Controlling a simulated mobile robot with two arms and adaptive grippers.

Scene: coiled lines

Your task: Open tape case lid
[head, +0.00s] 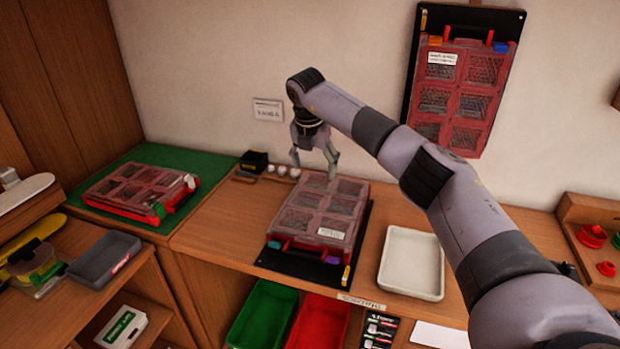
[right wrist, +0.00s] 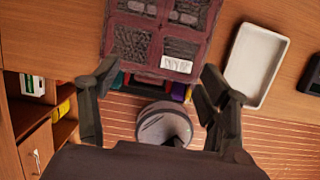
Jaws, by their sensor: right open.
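The tape case (head: 322,212) lies flat on a black board (head: 299,266) on the middle of the bench. Its red lid with clear windows is shut, with a white label near the front edge. My right gripper (head: 315,172) is open and empty, above the back of the case in the head view. I cannot tell whether it touches the case. My left gripper is not in view.
A white tray (head: 411,262) stands right of the case. Another red case (head: 141,191) lies on a green mat (head: 187,164) at left, and one hangs on the wall (head: 457,90). A black box (head: 254,162) and small white items sit behind. Green (head: 262,315) and red bins (head: 318,322) are below.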

